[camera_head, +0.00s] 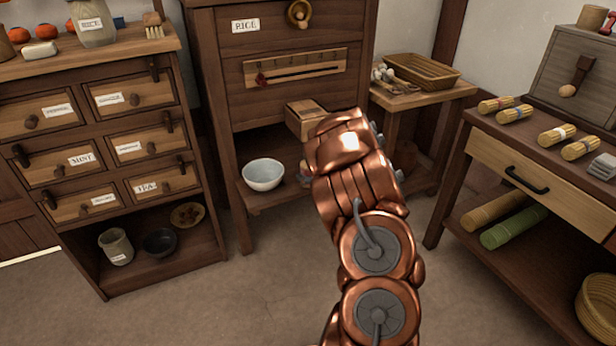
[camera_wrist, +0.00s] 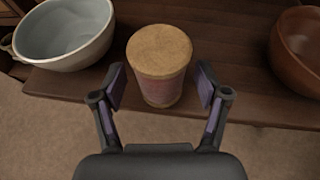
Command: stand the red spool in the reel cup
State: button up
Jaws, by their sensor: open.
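A short upright cylinder with a pale wooden top and a dull reddish body, which looks like the red spool (camera_wrist: 160,65), stands on a dark wooden shelf in the wrist view. My gripper (camera_wrist: 160,88) is open, with one finger on each side of the spool's near part. I cannot tell whether either finger touches it. In the head view a small part of the spool (camera_head: 305,172) shows beside my arm, right of the white bowl; my gripper is hidden behind the arm. I cannot pick out the reel cup for certain.
A white bowl (camera_wrist: 63,32) stands close left of the spool and a brown bowl (camera_wrist: 299,50) to the right. The shelf's front edge is just below the spool. A drawer cabinet (camera_head: 105,135) stands left, a bench (camera_head: 540,165) right.

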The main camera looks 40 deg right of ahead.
jog(key=shift+x, duration=1.1)
jog(key=shift+f, duration=0.1)
jog(key=c, duration=1.4)
